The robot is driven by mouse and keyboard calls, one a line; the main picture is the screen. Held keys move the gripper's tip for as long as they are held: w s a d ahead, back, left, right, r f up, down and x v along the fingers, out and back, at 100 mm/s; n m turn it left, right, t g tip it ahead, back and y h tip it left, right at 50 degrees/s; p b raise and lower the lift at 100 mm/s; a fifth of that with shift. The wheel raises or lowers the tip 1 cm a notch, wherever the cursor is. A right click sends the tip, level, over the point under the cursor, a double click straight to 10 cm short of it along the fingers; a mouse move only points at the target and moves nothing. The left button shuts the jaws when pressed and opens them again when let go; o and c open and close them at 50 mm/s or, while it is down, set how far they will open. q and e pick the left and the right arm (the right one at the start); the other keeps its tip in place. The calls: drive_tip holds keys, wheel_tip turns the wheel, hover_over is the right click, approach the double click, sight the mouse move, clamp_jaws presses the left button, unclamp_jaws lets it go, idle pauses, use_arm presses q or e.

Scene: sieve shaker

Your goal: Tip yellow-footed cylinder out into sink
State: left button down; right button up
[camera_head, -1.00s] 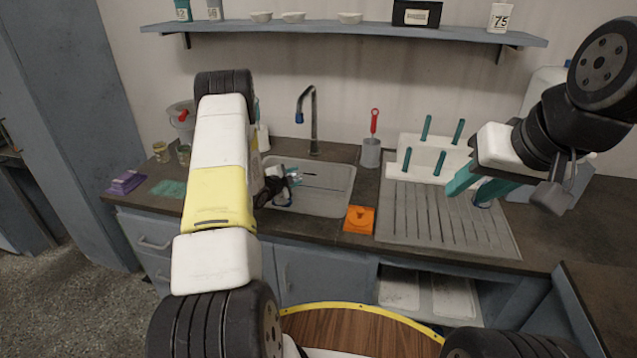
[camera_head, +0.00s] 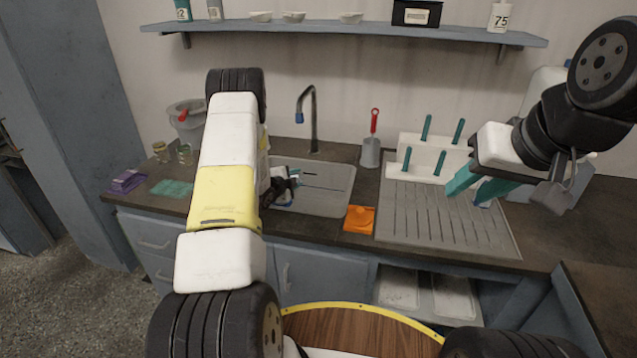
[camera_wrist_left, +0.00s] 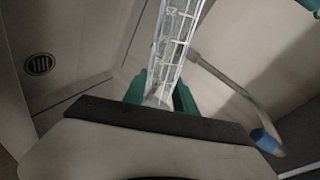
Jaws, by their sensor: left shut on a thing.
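My left gripper (camera_head: 292,180) is over the sink (camera_head: 325,188), mostly hidden behind its own wrist in the head view. In the left wrist view its teal fingers (camera_wrist_left: 163,96) are shut on a clear graduated cylinder (camera_wrist_left: 179,40). The cylinder extends away from the fingers toward the top of that view. Its yellow foot does not show, and I cannot see whether liquid is inside. The sink's drain (camera_wrist_left: 38,64) shows at the left of the wrist view. My right gripper (camera_head: 478,186) is open and empty above the ribbed draining board.
The faucet (camera_head: 313,118) rises behind the sink, and its spout (camera_wrist_left: 225,80) runs close beside the cylinder. A grey holder with a red-handled brush (camera_head: 371,150), an orange item (camera_head: 359,219) and a white peg rack (camera_head: 432,155) stand right of the sink.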

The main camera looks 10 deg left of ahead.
use_arm(q)
drive_tip(key=shift+d+r+m+y, duration=0.15)
drive_tip(key=shift+d+m+y, duration=0.2)
drive_tip(key=shift+d, duration=0.2)
drive_tip(key=shift+d+f+m+y, duration=0.1)
drive_tip(key=shift+f+m+y, duration=0.35)
drive_tip(key=shift+f+m, duration=0.15)
idle(1.0)
